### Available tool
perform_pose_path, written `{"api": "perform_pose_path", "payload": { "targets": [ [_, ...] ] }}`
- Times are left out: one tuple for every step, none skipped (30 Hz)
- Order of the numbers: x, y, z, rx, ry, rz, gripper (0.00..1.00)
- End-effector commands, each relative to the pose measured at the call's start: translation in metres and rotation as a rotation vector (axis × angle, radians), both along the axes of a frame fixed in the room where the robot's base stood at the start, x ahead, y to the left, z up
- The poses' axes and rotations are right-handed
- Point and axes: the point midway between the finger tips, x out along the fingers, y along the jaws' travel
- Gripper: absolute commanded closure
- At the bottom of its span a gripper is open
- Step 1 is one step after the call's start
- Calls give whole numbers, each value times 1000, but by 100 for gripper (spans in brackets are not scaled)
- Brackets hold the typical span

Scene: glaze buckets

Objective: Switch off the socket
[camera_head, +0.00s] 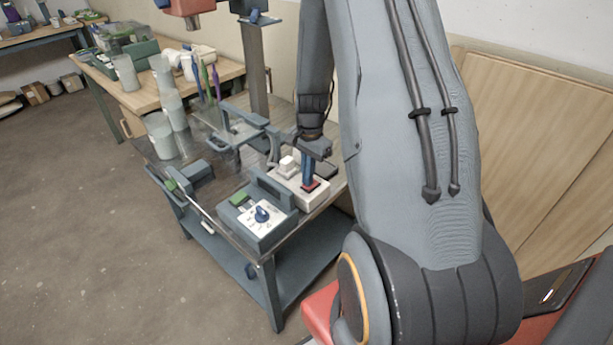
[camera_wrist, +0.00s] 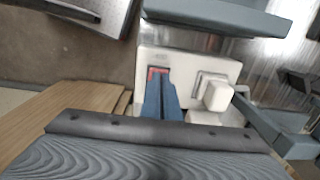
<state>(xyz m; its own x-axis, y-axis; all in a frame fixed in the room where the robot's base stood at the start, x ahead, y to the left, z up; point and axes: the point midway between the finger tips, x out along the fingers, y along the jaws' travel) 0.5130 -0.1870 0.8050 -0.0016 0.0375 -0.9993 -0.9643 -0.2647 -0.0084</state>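The white socket block (camera_head: 290,187) lies on the table's near right part, with a red switch (camera_head: 314,187) at one end and a white plug (camera_head: 287,163) at the other. In the wrist view the socket (camera_wrist: 187,68) shows the red switch (camera_wrist: 156,71) at left and the plug (camera_wrist: 217,96) at right. My gripper (camera_head: 307,182) points down at the switch. Its blue fingers (camera_wrist: 159,82) look closed together, with nothing seen between them. The tips are at or just above the switch and partly cover it. I cannot tell whether they touch, nor the switch's position.
A grey box with a white dial panel (camera_head: 260,216) stands close in front of the socket. A grey clamp-like stand (camera_head: 240,130) is behind it. White cups (camera_head: 160,135) stand at the table's far left. Wooden boards (camera_head: 540,150) lean on the wall at right.

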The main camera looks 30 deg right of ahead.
Motion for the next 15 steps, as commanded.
{"api": "perform_pose_path", "payload": {
  "targets": [
    [-6, -1, -10, 5, 15, -1, 100],
    [-6, -2, -10, 5, 15, -1, 100],
    [-6, -5, -10, 5, 15, -1, 100],
    [-5, -7, -9, 4, 15, -2, 100],
    [-5, -9, -9, 4, 14, -3, 100],
    [-5, -11, -9, 3, 12, -5, 100],
    [-4, -13, -9, 2, 12, -6, 100],
    [-4, -14, -9, 2, 11, -7, 100],
    [-4, -16, -9, 2, 10, -8, 100],
    [-4, -18, -9, 3, 9, -8, 100],
    [-4, -19, -9, 4, 10, -8, 100],
    [-4, -20, -9, 4, 9, -7, 100],
    [-3, -21, -9, 5, 8, -6, 100],
    [-3, -22, -9, 6, 8, -6, 100],
    [-3, -23, -10, 7, 7, -6, 100]
  ]
}}
